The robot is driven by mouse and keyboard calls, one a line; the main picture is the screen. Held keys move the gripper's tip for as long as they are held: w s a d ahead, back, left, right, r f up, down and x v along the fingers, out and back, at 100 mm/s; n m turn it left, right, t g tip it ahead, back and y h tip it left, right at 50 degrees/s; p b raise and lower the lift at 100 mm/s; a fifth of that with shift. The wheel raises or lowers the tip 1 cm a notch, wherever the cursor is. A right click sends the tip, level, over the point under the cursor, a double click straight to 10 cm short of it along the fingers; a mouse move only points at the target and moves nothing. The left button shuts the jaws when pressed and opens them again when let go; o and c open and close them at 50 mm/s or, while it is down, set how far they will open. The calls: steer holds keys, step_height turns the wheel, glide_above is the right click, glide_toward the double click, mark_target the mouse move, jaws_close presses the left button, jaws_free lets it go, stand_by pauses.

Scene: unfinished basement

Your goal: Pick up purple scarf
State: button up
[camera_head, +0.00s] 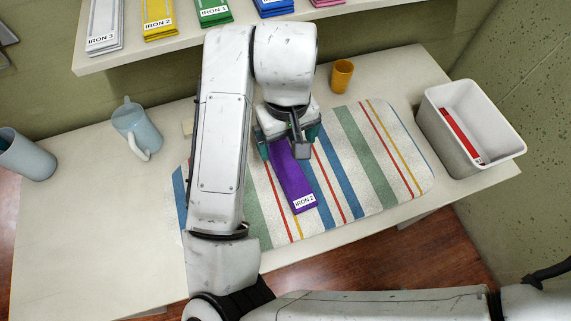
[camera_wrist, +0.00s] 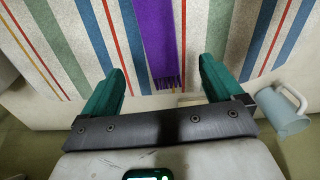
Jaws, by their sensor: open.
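The purple scarf (camera_head: 291,182) lies folded in a narrow strip on a striped mat (camera_head: 385,165), with a white "IRON 2" label at its near end. Its fringed far end shows in the wrist view (camera_wrist: 158,40). My gripper (camera_head: 290,142) is above the scarf's far part and hides some of it in the head view. In the wrist view the teal fingers of my gripper (camera_wrist: 164,75) are apart, one on each side of the scarf, with nothing between them gripped. I cannot tell the exact height of the fingers above the mat.
A white bin (camera_head: 435,105) with a red item (camera_head: 462,135) stands at the table's right end. An orange cup (camera_head: 342,76) is behind the mat. A pale blue pitcher (camera_head: 136,128) stands left. A shelf (camera_head: 165,48) with labelled folded cloths overhangs the back. The table's front left is clear.

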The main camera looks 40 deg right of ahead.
glide_above(288, 167)
steer(key=f, duration=0.4)
steer(key=shift+w+f, duration=0.15)
steer(key=shift+w, duration=0.1)
steer(key=shift+s+f+p, duration=0.2)
steer(key=shift+f+p, duration=0.3)
steer(key=shift+f, duration=2.2)
steer(key=c, duration=1.2)
steer(key=shift+r, duration=0.1)
